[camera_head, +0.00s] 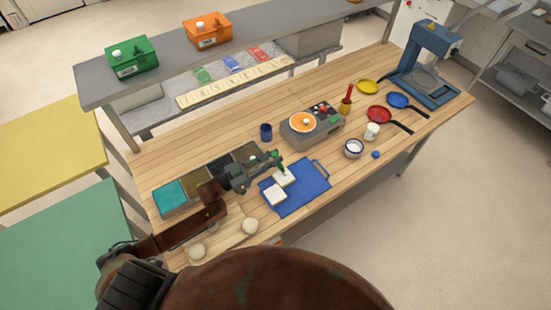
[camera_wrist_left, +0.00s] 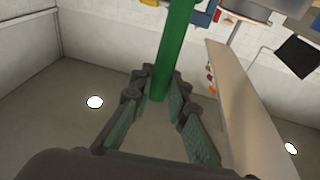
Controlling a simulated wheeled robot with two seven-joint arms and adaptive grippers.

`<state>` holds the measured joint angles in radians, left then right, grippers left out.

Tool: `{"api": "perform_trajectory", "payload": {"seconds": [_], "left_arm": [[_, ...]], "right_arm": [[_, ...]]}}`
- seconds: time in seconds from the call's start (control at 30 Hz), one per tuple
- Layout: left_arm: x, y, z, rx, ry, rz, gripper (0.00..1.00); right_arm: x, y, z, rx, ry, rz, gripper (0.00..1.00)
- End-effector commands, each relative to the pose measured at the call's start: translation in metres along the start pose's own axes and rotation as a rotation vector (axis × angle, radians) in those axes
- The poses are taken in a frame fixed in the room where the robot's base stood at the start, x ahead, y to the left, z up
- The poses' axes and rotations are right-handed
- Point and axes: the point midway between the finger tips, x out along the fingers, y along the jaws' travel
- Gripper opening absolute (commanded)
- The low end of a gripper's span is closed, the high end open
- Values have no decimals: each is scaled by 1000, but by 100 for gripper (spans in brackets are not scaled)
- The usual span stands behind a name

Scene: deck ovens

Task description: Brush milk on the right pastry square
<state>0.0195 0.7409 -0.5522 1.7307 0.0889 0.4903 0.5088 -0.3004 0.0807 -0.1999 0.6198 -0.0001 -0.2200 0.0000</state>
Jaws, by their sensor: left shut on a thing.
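My left gripper (camera_head: 274,160) is shut on a green-handled brush (camera_wrist_left: 176,50), whose handle stands between the fingers in the left wrist view. In the head view the brush points down over the right pastry square (camera_head: 287,179); whether its tip touches the pastry cannot be told. The pale right square lies on a blue board (camera_head: 308,191), beside the left pastry square (camera_head: 275,195). A white bowl (camera_head: 353,149) with a dark rim stands to the right of the board. My right gripper is not in view.
Several ingredient bins (camera_head: 174,196) stand left of the board. A scale (camera_head: 311,124) and a dark blue cup (camera_head: 266,132) stand behind it. A white cup (camera_head: 371,132) and coloured pans (camera_head: 379,114) are to the right.

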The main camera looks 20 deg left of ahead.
Motion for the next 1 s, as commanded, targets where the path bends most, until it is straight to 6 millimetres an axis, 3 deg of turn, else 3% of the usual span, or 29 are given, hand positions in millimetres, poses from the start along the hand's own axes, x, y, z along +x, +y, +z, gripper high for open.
{"api": "perform_trajectory", "payload": {"seconds": [1.0], "left_arm": [[15, -4, 16, -11, -9, -1, 0]], "right_arm": [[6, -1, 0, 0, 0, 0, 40]]}}
